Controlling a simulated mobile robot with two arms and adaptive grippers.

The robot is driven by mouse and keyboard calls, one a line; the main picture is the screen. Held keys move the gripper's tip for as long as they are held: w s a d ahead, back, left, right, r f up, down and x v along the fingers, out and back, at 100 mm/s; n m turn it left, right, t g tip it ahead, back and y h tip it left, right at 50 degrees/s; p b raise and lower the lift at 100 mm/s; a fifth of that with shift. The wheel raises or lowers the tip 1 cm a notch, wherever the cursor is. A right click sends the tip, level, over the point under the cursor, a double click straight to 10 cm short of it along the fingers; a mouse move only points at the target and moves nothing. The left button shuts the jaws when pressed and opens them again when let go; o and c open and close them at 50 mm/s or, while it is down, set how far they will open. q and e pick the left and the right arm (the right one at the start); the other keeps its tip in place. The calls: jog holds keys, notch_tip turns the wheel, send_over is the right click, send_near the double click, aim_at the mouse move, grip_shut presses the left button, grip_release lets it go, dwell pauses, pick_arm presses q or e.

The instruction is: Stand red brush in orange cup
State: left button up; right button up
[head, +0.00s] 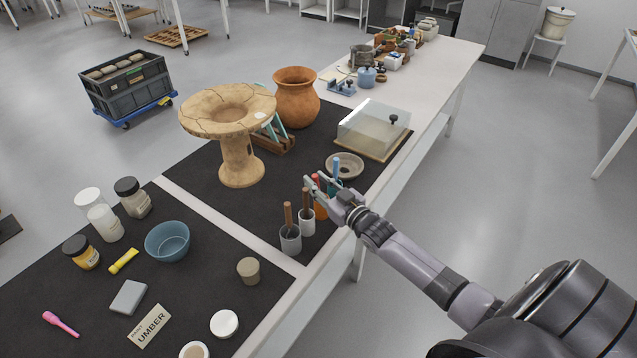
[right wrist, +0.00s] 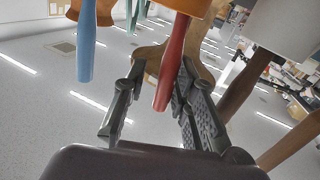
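The red brush (head: 316,182) stands with its handle up in the orange cup (head: 320,209), partly hidden by my right gripper. My right gripper (head: 309,185) is at the handle, above the cup. In the right wrist view, which looks inverted, the red handle (right wrist: 172,66) extends from the orange cup (right wrist: 188,6). There my right gripper (right wrist: 157,92) has its fingers spread, with the handle between them, nearer the right finger. A gap shows at the left finger. My left gripper is not in view.
Grey cups (head: 290,240) with brown-handled brushes stand close on the near side. A blue brush (head: 336,168) stands just beyond the orange cup. A grey bowl (head: 345,165) and clear box (head: 373,128) lie farther along.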

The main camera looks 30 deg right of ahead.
jog(key=shift+o, duration=0.7)
jog(key=s+d, duration=0.1)
jog(key=s, duration=1.1)
